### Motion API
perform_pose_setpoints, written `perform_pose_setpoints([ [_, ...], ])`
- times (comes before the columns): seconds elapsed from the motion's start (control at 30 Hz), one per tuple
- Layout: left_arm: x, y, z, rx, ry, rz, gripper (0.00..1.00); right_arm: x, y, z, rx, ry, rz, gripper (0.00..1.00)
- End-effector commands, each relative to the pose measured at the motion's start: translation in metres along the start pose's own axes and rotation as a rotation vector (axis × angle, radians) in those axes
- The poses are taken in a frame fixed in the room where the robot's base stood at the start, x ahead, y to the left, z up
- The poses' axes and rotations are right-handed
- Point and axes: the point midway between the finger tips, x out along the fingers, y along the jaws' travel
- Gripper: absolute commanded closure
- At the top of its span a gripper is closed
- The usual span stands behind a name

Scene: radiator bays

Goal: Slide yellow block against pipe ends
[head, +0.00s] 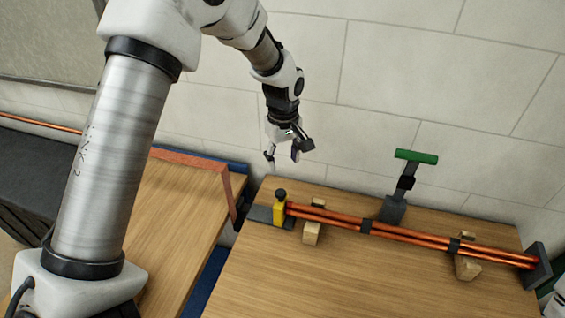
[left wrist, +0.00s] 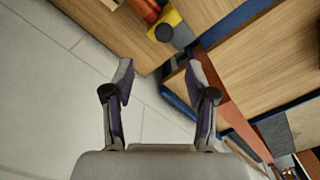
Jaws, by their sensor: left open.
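The yellow block (head: 279,211) with a black knob on top stands on a dark plate (head: 263,214) at the left end of the copper pipes (head: 410,237). At this distance it appears to touch or nearly touch the pipe ends; a small gap cannot be ruled out. In the left wrist view the yellow block (left wrist: 172,24) and its knob are at the top, beside the pipes (left wrist: 145,9). My left gripper (head: 283,163) is open and empty, above and behind the block near the wall. Its spread fingers also show in the left wrist view (left wrist: 160,83). My right gripper is not in view.
Wooden supports (head: 311,233) and black clips hold the pipes on the table (head: 330,290). A dark end plate (head: 537,265) stands at their right end. A green-handled tool (head: 416,156) stands behind them. A reddish-brown bar (head: 228,195) and a second wooden surface (head: 175,225) lie left.

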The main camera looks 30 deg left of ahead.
Motion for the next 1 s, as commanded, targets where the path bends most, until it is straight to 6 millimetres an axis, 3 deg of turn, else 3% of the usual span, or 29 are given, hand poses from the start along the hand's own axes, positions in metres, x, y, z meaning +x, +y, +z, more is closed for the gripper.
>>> perform_pose_setpoints([
  [0.13, 0.005, 0.025, 0.005, -0.246, -0.025, 0.15, 0.43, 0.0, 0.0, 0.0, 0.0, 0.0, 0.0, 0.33],
  [0.23, 0.012, 0.032, 0.008, -0.63, -0.118, 0.293, 0.43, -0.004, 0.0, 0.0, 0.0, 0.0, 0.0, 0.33],
  [0.33, 0.022, 0.015, -0.001, -1.073, -0.203, 0.368, 0.43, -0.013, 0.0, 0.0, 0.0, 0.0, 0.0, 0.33],
  [0.4, 0.032, -0.008, -0.006, -1.333, -0.24, 0.368, 0.43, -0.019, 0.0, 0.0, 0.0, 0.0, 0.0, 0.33],
  [0.47, 0.04, -0.029, -0.004, -1.49, -0.27, 0.337, 0.43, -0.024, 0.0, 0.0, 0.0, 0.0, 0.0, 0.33],
  [0.53, 0.044, -0.041, -0.001, -1.542, -0.303, 0.307, 0.43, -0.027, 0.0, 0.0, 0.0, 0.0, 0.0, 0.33],
  [0.67, 0.055, -0.04, -0.002, -1.546, -0.31, 0.305, 0.43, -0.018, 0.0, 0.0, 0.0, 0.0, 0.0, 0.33],
  [1.0, 0.112, -0.019, -0.003, -1.54, -0.308, 0.307, 0.43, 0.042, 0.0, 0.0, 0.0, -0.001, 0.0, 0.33],
])
